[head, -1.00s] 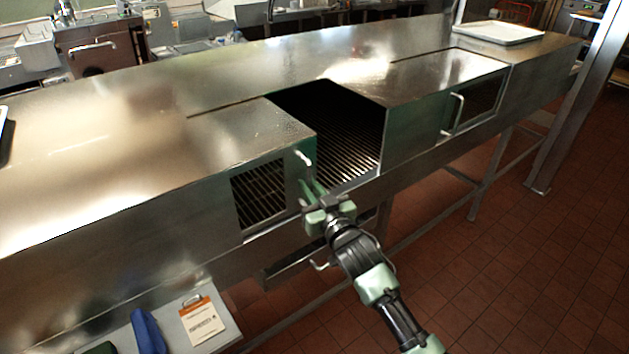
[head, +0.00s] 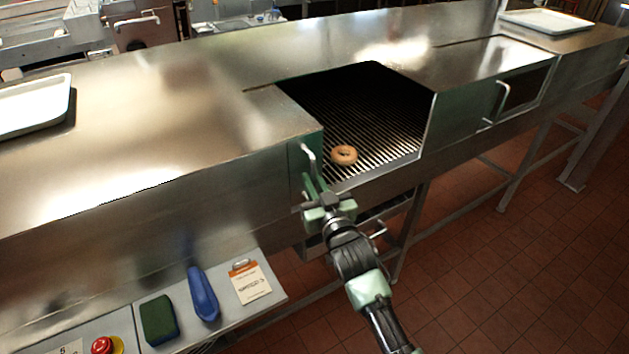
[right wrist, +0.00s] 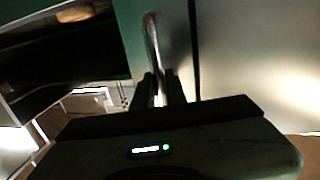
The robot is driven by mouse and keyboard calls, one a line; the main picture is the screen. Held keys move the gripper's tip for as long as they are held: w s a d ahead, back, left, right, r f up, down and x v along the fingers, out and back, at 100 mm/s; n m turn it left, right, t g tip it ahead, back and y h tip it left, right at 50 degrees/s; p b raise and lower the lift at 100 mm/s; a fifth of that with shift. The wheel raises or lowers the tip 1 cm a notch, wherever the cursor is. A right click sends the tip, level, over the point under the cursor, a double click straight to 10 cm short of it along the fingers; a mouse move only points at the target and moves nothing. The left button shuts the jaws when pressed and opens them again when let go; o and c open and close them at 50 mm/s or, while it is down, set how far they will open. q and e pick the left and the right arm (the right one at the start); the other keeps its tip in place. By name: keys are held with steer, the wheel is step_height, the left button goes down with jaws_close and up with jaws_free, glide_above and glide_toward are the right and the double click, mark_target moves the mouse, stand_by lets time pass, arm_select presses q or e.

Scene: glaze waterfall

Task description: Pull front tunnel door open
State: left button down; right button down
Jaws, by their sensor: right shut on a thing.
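The front tunnel door (head: 297,174) is a steel cover whose narrow front end shows at the left side of the tunnel opening. Its upright bar handle (head: 308,157) stands near that end. My right gripper (head: 312,188) is at the lower part of the handle, shut on it. In the right wrist view the handle (right wrist: 153,42) runs down between the two fingers (right wrist: 164,90). The opening beside the door is wide, with a dark grille (head: 385,140) inside. My left gripper is not in view.
A brown ring-shaped doughnut (head: 344,155) lies on the grille. A second door with a handle (head: 502,100) is further right. White trays lie on top at left (head: 35,105) and far right (head: 545,20). A shelf at lower left holds a blue object (head: 203,293) and a green sponge (head: 158,320).

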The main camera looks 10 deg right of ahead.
steer(key=c, duration=1.5)
jaws_free()
steer(key=shift+o, duration=0.2)
steer(key=shift+s+d, duration=0.1)
steer(key=shift+s, duration=0.4)
steer(key=s+d+b, duration=0.1)
steer(key=s, duration=0.5)
steer(key=shift+s, duration=0.4)
